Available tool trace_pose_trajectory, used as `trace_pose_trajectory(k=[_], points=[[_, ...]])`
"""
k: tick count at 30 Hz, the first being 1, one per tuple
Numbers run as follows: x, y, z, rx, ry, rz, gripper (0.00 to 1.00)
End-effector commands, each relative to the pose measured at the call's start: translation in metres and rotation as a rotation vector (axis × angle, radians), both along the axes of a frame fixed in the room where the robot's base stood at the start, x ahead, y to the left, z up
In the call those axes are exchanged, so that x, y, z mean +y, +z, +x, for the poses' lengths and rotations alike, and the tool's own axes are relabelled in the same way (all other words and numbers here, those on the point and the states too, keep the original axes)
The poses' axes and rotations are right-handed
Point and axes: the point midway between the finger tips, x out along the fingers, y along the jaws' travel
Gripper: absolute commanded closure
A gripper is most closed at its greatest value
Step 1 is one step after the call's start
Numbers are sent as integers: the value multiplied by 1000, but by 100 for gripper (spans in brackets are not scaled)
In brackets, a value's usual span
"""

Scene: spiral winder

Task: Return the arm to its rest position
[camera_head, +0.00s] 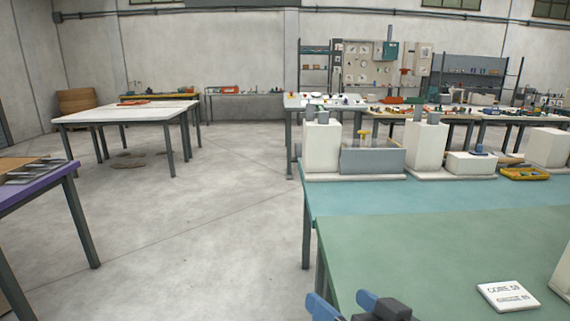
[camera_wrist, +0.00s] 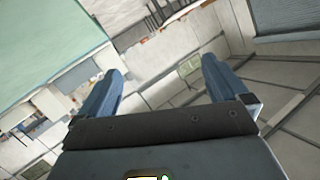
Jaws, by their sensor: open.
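My gripper (camera_head: 345,308) shows at the bottom edge of the head view, in front of the near edge of the green table (camera_head: 430,240). Its two blue fingers are apart with nothing visible between them. In the wrist view my gripper (camera_wrist: 165,88) is also open and empty, with a tilted view of the room beyond the fingers. The green table top (camera_wrist: 45,45) fills the upper left there. Most of my arm is out of view.
A white label card (camera_head: 507,296) lies on the green table at the right. A winder with white blocks and a grey box (camera_head: 373,160) stands on the teal table behind. A purple-edged table (camera_head: 35,185) is at the left. Open floor (camera_head: 190,230) lies between.

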Motion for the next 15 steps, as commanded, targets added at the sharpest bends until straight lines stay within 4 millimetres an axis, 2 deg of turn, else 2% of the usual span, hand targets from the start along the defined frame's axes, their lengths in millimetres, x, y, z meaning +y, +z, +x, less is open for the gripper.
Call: trace_pose_trajectory(k=[2,7,11,15], points=[[6,-11,-19,5,-62,55,0],[3,-37,-63,19,-203,115,0],[-6,-57,-106,35,-302,121,0],[-21,-76,-158,49,-391,89,0]])
